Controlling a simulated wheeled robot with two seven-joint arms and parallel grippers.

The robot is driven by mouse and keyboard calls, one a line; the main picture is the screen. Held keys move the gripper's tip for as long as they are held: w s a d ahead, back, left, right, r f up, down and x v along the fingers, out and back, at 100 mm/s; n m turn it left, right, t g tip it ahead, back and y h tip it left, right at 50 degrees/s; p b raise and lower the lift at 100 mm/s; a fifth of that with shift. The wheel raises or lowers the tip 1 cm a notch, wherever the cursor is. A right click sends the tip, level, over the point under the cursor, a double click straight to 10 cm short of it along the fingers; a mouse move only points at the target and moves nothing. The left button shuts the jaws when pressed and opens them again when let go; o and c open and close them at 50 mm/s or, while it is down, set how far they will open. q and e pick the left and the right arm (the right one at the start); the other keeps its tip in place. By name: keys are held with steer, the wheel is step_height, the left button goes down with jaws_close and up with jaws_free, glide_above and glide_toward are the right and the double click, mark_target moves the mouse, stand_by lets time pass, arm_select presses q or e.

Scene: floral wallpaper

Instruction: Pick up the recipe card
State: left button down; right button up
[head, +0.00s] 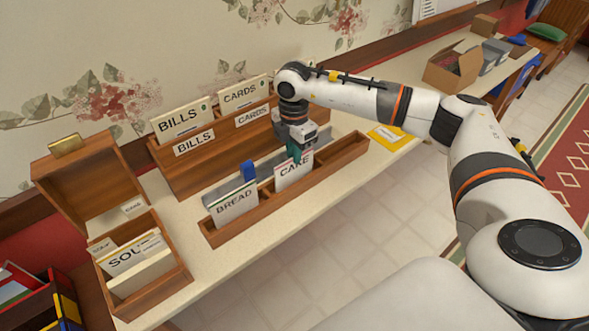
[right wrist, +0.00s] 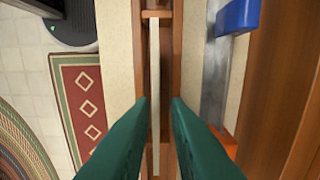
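A white card marked CAKE (head: 293,172) stands upright in the right part of a low wooden rack (head: 345,154). A card marked BREAD (head: 235,206) stands in the rack's left part. My right gripper (head: 299,155) points down at the top of the CAKE card. In the right wrist view its green fingers (right wrist: 159,100) are apart, one on each side of the card's thin pale top edge (right wrist: 154,60). Gaps show beside the edge; I cannot tell whether either finger touches it. My left gripper is not in view.
A grey metal strip (right wrist: 213,85) with a blue piece (head: 248,171) lies behind the rack. A larger wooden holder (head: 215,160) has BILLS and CARDS dividers. An open wooden box (head: 150,285) holds a SOUP card. A yellow-edged card (head: 388,138) lies to the right.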

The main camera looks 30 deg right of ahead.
mark_target(294, 168)
steer(key=shift+s+a+f+p, duration=0.1)
steer(key=shift+f+p, duration=0.3)
steer(key=shift+f, duration=1.1)
steer(key=shift+s+f+p, duration=0.1)
steer(key=shift+f+p, duration=0.3)
steer(key=shift+f, duration=1.1)
jaws_close()
